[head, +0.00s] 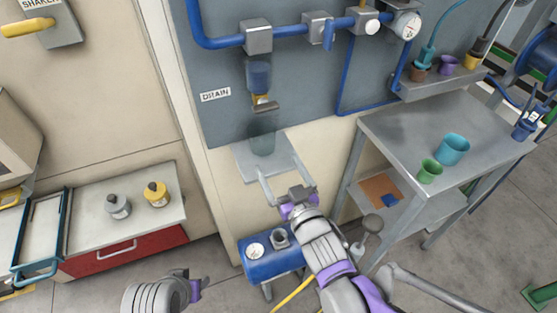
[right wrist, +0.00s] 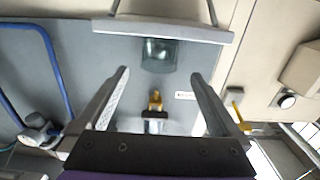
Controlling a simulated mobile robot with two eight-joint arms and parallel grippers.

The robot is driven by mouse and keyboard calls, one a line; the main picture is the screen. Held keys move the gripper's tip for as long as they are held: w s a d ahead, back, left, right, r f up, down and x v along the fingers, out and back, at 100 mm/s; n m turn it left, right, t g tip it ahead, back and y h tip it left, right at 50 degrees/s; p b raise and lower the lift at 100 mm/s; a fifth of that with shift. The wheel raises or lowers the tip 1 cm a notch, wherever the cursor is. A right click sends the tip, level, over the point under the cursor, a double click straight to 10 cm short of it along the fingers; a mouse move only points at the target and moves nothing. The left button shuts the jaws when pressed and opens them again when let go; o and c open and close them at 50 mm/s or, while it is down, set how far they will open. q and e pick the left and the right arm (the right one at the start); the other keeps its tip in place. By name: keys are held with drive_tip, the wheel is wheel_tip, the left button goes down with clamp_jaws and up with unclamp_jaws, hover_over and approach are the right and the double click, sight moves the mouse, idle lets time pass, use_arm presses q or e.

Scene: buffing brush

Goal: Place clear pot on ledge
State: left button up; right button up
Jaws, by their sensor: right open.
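The clear pot (head: 262,141) is a see-through, greenish-grey cup. It appears upright on the grey wall ledge (head: 250,166), below the drain tap (head: 264,103). In the right wrist view the clear pot (right wrist: 158,56) shows against the ledge (right wrist: 165,29), beyond my fingertips. My right gripper (head: 281,174) is open and empty at the ledge's front edge, apart from the pot. Its two spread fingers also show in the right wrist view (right wrist: 160,74). My left gripper (head: 190,288) is low at the bottom left, far from the pot; its finger gap is unclear.
A grey table (head: 400,125) at right holds a teal pot (head: 452,149) and a green pot (head: 430,171). A blue tank (head: 262,262) stands below the ledge. A cabinet (head: 90,220) with two bottles is at left. Blue pipes run above.

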drive_tip(key=shift+s+d, duration=0.1)
drive_tip(key=shift+s, duration=0.1)
drive_tip(key=d+f+h, duration=0.1)
drive_tip(key=d+f+m+g, duration=0.1)
drive_tip(key=d, duration=0.1)
drive_tip(key=s+d+f+g+h, duration=0.1)
drive_tip(key=shift+s+d+f+h, duration=0.1)
drive_tip(key=shift+d+f+h, duration=0.2)
drive_tip(key=shift+d, duration=0.05)
drive_tip(key=s+d+f+m+g+h, duration=0.1)
drive_tip(key=s+d+f+g, duration=0.3)
drive_tip(key=s, duration=0.5)
drive_tip(key=s+d+f+m+g+h, duration=0.1)
drive_tip(key=s+d+f+g+h, duration=0.1)
drive_tip(key=s+d+f+g, duration=0.3)
drive_tip(key=s+f+g, duration=0.1)
drive_tip(key=s+f, duration=0.1)
drive_tip(key=s, duration=0.2)
drive_tip(key=shift+s+m, duration=0.2)
drive_tip(key=shift+m, duration=0.1)
drive_tip(key=shift+d, duration=0.1)
idle(0.3)
